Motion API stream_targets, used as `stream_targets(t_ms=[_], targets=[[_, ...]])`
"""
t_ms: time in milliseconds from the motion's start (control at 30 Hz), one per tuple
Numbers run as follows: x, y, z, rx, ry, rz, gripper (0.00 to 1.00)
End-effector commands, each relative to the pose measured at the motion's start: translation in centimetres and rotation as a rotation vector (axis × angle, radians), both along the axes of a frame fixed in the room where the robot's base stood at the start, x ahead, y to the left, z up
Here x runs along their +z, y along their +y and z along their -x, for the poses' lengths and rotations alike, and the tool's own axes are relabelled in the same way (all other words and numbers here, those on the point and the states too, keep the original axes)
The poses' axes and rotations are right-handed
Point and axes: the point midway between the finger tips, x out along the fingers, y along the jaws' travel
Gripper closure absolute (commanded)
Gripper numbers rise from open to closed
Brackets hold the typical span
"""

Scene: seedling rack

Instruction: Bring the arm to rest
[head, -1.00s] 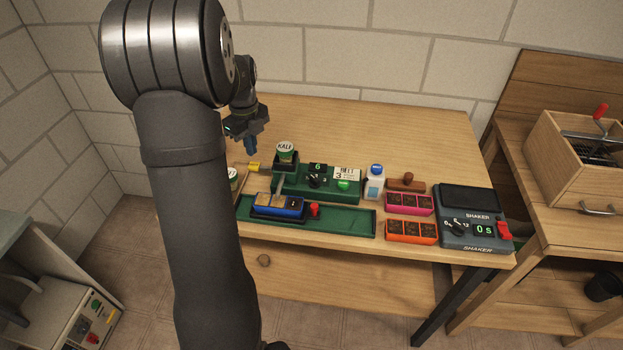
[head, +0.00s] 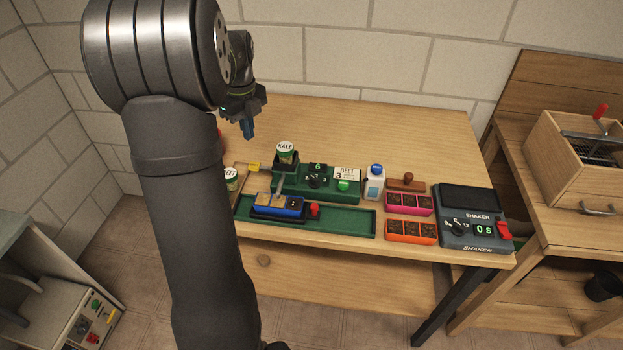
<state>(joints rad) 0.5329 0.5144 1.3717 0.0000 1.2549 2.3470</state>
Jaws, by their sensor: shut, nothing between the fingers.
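My gripper (head: 248,134) hangs in the air over the back left part of the wooden table (head: 400,130), pointing down. Its blue fingers are shut with nothing between them. It is apart from everything on the table, behind and left of the jar labelled KALE (head: 286,155). My own arm fills the left middle of the head view and hides the table's left end.
A green machine (head: 320,185) with a dial holds the KALE jar. Pink (head: 408,204) and orange (head: 410,232) trays, a white bottle (head: 374,183) and a shaker (head: 470,215) stand right. The table's back is clear.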

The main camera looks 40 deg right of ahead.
Motion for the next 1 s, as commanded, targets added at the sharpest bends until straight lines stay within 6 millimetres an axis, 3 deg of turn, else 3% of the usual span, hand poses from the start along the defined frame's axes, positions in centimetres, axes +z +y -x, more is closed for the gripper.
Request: stream_targets(t_ms=[400,733,867,1000], targets=[[4.0,0.0,0.0,0.0,-0.001,0.001,1.0],[4.5,0.0,0.0,0.0,0.001,-0.001,1.0],[5.1,-0.1,0.5,0.015,0.0,0.001,0.76],[8.2,-0.6,3.4,0.121,-0.005,0.005,0.49]])
